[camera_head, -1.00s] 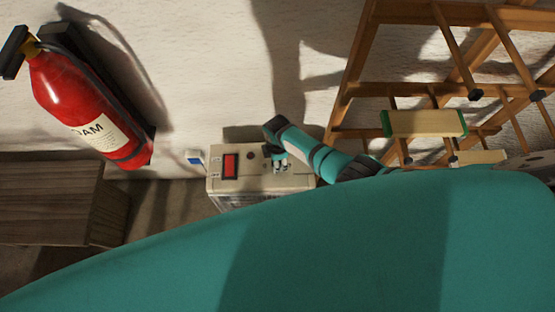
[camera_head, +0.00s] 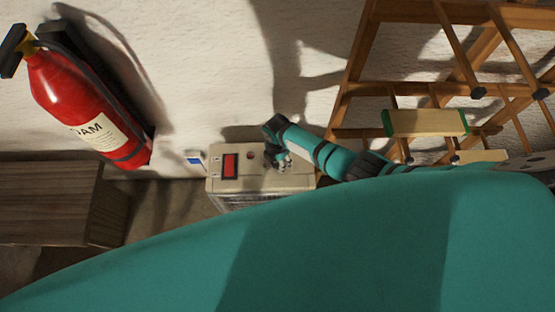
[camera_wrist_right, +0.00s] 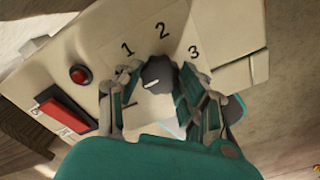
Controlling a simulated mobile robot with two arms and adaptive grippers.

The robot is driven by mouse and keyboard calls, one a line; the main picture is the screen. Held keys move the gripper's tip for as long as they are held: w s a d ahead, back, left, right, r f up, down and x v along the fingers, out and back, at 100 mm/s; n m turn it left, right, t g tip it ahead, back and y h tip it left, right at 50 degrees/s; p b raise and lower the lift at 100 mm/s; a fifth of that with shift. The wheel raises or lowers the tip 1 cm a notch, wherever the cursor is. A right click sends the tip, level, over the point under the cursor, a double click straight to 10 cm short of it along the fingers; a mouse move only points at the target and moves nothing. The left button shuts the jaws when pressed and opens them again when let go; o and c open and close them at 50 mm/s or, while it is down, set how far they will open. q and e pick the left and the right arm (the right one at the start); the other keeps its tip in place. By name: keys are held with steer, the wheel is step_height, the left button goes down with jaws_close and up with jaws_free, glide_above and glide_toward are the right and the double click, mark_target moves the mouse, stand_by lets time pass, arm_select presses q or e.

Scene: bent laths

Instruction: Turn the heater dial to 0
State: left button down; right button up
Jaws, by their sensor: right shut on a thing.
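The heater (camera_head: 220,187) is a beige box against the wall with a red switch (camera_head: 230,166) on top. In the right wrist view its dark round dial (camera_wrist_right: 158,72) shows, with the numbers 1, 2 and 3 around its upper side. A white mark on the dial faces the lower left, away from those numbers. No 0 is visible; the fingers cover part of the panel. My right gripper (camera_wrist_right: 157,92) is shut on the dial, one finger on each side. It also shows above the heater in the head view (camera_head: 277,160). My left gripper is out of view.
A small dark red round lamp or button (camera_wrist_right: 81,75) sits beside the red switch (camera_wrist_right: 66,115). A red fire extinguisher (camera_head: 85,105) hangs on the wall at left, above a wooden box (camera_head: 45,200). A wooden lath frame (camera_head: 355,75) stands at right, with a green-ended block (camera_head: 425,123).

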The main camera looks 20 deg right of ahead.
steer(key=o, duration=1.2)
steer(key=shift+r, duration=0.1)
step_height(320, 180, up, 12)
steer(key=shift+f, duration=0.1)
stand_by(0.3)
